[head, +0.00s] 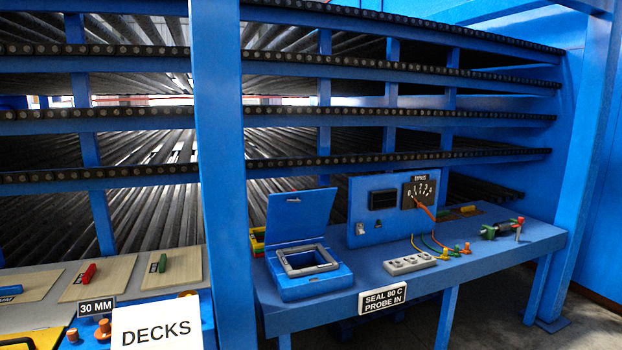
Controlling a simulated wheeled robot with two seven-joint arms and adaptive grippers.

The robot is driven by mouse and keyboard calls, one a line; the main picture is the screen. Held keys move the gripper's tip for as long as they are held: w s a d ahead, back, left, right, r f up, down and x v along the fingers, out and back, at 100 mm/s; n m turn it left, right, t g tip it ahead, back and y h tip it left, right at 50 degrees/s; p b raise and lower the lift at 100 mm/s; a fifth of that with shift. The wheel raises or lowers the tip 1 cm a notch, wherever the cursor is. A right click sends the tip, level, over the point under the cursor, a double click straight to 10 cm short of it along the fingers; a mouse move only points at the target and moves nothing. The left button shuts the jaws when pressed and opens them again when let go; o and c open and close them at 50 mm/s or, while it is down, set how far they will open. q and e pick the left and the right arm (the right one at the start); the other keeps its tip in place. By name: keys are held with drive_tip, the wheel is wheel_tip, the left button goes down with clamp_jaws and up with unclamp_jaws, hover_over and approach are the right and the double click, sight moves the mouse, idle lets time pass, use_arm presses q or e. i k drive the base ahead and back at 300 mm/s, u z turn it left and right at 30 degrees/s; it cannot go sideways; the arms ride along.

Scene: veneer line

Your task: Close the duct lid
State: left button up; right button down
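The duct is a blue box (312,285) on the blue bench, left of the gauge panel. Its blue lid (301,219) stands open, raised nearly upright at the back edge and leaning slightly back. A grey square frame (304,260) surrounds the opening in the box top. Neither of my grippers is in the head view.
A blue upright post (219,150) stands just left of the box. Behind it are roller decks. To the right are a panel with a dial (419,192), a grey socket block (409,263) and coloured wires. A "DECKS" sign (157,330) stands at front left. The bench's right front is fairly clear.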

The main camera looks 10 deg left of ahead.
sight(308, 218)
drive_tip(key=i, duration=1.3)
drive_tip(key=z, duration=1.85)
